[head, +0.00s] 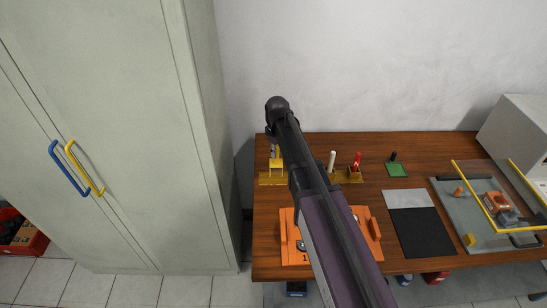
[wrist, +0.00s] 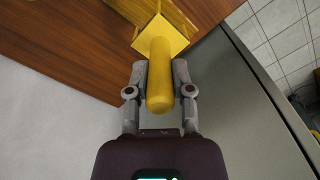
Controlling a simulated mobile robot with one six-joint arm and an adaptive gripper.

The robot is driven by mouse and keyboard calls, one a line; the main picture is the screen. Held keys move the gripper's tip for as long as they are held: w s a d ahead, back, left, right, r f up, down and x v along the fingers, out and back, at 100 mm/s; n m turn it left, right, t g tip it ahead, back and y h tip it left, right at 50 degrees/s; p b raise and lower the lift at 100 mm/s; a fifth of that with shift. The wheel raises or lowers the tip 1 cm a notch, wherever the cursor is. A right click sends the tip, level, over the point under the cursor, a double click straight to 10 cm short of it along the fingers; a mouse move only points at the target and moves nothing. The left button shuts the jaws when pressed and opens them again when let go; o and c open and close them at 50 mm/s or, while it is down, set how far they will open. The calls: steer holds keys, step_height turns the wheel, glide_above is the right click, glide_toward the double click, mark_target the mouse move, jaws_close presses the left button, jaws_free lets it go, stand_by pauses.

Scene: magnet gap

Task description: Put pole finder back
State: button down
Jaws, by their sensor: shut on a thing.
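My gripper (wrist: 158,75) is shut on a yellow round-ended handle, which looks like the pole finder (wrist: 160,85), in the wrist view. A flat yellow square (wrist: 161,38) shows at the handle's far end; I cannot tell whether it belongs to the handle or to the stand. In the head view my gripper (head: 274,149) is small and partly hidden by my arm, above the left end of the yellow rack (head: 270,181) at the table's back left. Yellow parts (head: 276,164) show just under it. Whether the handle is seated there cannot be told.
A white pen-like tool (head: 332,160) and a red one (head: 356,161) stand right of my arm. An orange tray (head: 374,229), a grey-black mat (head: 421,231) and a yellow-railed fixture (head: 451,189) lie on the wooden table. A tall grey cabinet (head: 115,130) stands close on the left.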

steer(key=shift+w+a, duration=0.25)
steer(key=shift+w+a+f+b, duration=0.15)
steer(key=shift+a+f+b, duration=0.05)
steer(key=shift+f+b, duration=1.65)
steer(key=shift+f, duration=0.2)
steer(key=c, duration=0.5)
jaws_free()
steer(key=shift+r, duration=0.1)
steer(key=shift+r, duration=0.15)
step_height(320, 180, up, 12)
steer(key=p, duration=1.2)
